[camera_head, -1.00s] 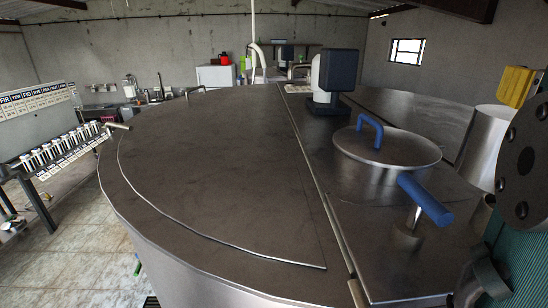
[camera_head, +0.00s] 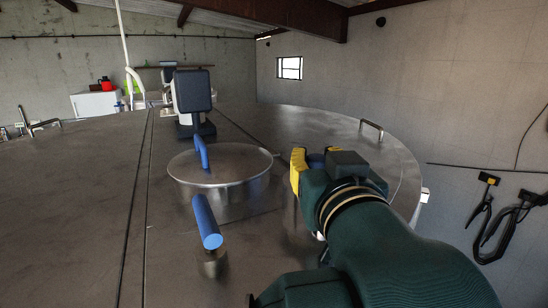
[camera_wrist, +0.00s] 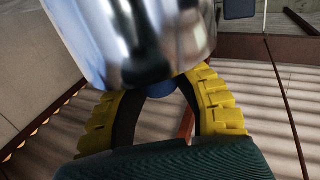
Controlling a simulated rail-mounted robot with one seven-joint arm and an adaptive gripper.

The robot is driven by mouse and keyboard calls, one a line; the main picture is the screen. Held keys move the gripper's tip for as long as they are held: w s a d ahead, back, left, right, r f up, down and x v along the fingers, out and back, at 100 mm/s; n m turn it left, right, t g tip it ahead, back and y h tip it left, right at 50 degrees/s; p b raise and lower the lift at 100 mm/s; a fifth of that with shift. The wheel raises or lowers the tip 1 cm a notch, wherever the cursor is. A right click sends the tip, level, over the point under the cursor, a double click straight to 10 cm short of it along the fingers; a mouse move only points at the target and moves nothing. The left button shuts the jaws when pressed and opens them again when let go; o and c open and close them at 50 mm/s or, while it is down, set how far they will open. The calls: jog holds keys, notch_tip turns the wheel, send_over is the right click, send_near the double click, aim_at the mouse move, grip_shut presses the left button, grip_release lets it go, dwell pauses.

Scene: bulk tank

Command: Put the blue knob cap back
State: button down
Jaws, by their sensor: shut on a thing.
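My gripper (camera_head: 308,162) is at the right of the round steel lid, above the tank top. Its yellow fingers are closed around a blue piece (camera_head: 317,160), apparently the knob of the cap. In the wrist view, this blue piece shows between the fingers (camera_wrist: 160,92), mostly hidden. A shiny, rounded metal body (camera_wrist: 140,40) lies right against it beyond the fingertips; whether the two are joined cannot be told. The rest of the held thing is hidden behind my gripper and arm in the head view.
The steel lid (camera_head: 225,165) has a blue handle (camera_head: 203,152). A blue bar (camera_head: 207,222) on a short post stands in front of it. A grey and black device (camera_head: 192,92) stands behind. The tank top (camera_head: 75,200) is bare on the left.

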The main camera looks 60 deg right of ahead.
jog(key=shift+f+b, duration=0.55)
jog(key=shift+f, duration=0.1)
jog(key=c, duration=0.8)
grip_release()
jog(key=shift+r, duration=0.15)
jog(key=shift+r+p, duration=0.45)
jog(key=shift+p, duration=0.05)
jog(key=shift+s+a+r, duration=0.15)
jog(key=shift+s, duration=0.05)
jog(key=b+v, duration=0.2)
jog(key=v, duration=0.9)
jog(key=shift+a, duration=0.25)
